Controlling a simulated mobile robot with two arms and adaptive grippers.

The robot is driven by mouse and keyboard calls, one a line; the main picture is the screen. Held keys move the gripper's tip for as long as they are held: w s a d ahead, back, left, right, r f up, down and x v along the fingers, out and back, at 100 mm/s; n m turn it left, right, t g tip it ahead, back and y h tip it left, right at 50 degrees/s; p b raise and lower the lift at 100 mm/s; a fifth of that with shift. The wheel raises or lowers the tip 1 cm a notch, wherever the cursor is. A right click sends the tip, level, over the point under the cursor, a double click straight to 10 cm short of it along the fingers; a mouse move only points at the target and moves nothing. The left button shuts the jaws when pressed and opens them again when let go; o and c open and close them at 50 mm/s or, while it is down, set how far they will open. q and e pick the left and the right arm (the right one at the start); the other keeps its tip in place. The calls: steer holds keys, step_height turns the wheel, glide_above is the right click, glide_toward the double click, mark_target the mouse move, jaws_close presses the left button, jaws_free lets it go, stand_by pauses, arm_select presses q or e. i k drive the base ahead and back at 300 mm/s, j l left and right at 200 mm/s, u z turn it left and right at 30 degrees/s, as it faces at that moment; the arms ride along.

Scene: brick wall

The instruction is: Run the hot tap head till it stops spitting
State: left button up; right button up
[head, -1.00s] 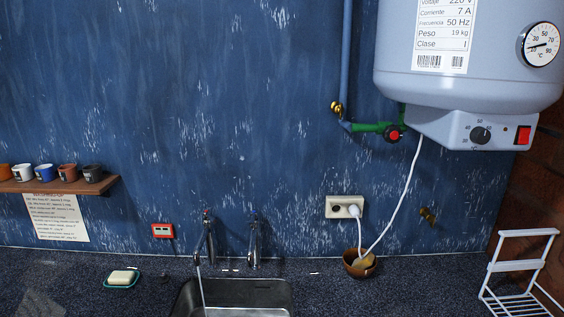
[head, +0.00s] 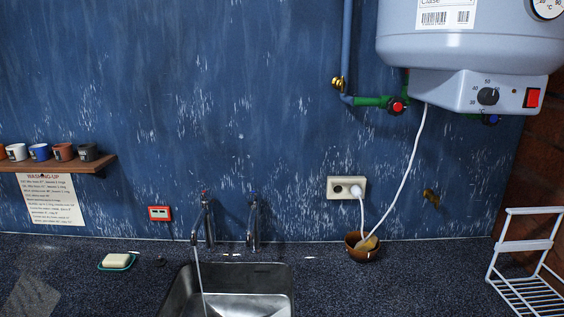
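Two metal taps stand at the wall behind the sink. The left tap (head: 208,222) has a small reddish mark at its top, and a thin stream of water (head: 200,277) runs from its spout into the sink. The right tap (head: 254,228) shows no water running. The steel sink (head: 183,290) is cut off by the bottom edge of the view. Whether the stream spits or runs evenly cannot be told. Neither of my grippers is in view.
A water heater (head: 460,50) hangs upper right, with a green valve (head: 372,101) and red knob beside it. A soap dish (head: 117,262), a brown bowl (head: 362,252) and a white rack (head: 526,250) stand on the dark counter. A cup shelf (head: 60,165) is at left.

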mark_target(204, 196)
steer(key=i+j+z, duration=0.1)
steer(key=j+z, duration=0.15)
steer(key=j, duration=0.4)
steer(key=j+z, duration=0.3)
steer(key=j, duration=0.4)
steer(key=i, duration=0.05)
